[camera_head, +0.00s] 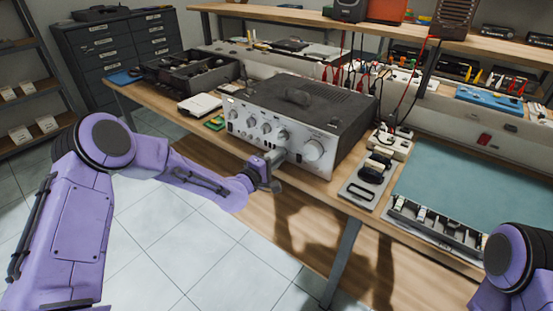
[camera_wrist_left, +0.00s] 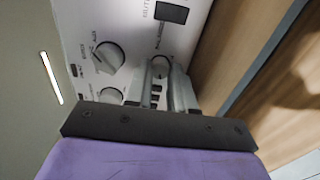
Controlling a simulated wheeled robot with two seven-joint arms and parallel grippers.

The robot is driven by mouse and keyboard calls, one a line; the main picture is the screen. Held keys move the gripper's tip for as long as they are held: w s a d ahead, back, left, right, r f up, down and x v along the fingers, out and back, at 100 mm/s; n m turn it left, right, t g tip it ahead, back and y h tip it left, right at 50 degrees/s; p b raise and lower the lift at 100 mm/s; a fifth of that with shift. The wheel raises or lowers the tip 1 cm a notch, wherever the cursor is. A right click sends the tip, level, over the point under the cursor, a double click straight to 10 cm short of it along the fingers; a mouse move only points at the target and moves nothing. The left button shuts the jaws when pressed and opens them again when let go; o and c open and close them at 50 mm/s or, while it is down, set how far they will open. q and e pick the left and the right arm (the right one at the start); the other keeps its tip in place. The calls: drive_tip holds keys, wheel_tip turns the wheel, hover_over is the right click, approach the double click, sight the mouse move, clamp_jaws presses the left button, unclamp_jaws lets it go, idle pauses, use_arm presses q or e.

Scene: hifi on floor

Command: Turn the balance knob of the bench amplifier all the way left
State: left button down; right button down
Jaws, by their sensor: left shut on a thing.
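The bench amplifier (camera_head: 300,100) stands on the wooden bench, its silver front with a row of knobs facing me. A large knob (camera_head: 313,150) sits at the right of that front. My left gripper (camera_head: 280,153) is at the front, left of the large knob. In the left wrist view my left gripper (camera_wrist_left: 162,68) is shut on a small round knob, mostly hidden between its fingertips. The small lettering beside it seems to be the balance label but is blurred. Two other knobs, an upper one (camera_wrist_left: 108,57) and a lower one (camera_wrist_left: 110,96), show left of the fingers. My right gripper is out of view.
A small green circuit board (camera_head: 214,123) and a white box (camera_head: 200,105) lie left of the amplifier. A grey tray (camera_head: 362,190) and a teal mat (camera_head: 460,190) are to its right. Red and black leads hang behind it. Open floor lies before the bench.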

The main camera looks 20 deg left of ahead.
use_arm(q)
drive_tip(key=n+b, duration=0.1)
drive_tip(key=n, duration=0.4)
idle(0.6)
